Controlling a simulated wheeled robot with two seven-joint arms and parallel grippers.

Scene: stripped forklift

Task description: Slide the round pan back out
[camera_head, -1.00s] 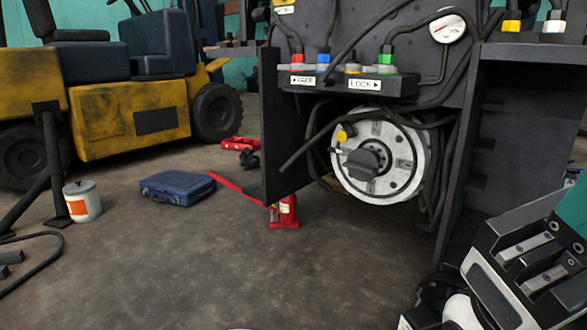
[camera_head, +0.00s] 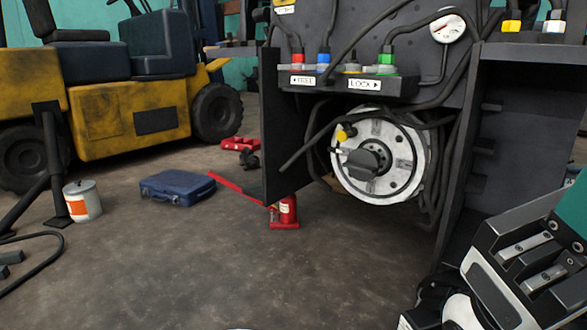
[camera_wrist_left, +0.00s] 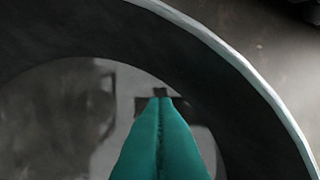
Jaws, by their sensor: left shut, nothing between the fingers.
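In the left wrist view a large round pan (camera_wrist_left: 225,75) fills most of the picture, with a pale thin rim and a dark sloping wall. Its grey inner floor looks mottled or reflective. My left gripper (camera_wrist_left: 161,97) has its teal fingers pressed together, empty, over the inside of the pan. Whether the fingertips touch it I cannot tell. The head view does not show my left gripper, and the pan is not clearly seen there. My right gripper (camera_head: 572,215) is partly in the head view at the right edge; its fingertips are cut off.
The stripped forklift frame carries a round metal hub (camera_head: 405,180) among black hoses. A red jack (camera_head: 286,212) stands below its dark side plate. A blue case (camera_head: 178,188), a white can (camera_head: 83,202) and a yellow forklift (camera_head: 105,115) are at left. The middle floor is clear.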

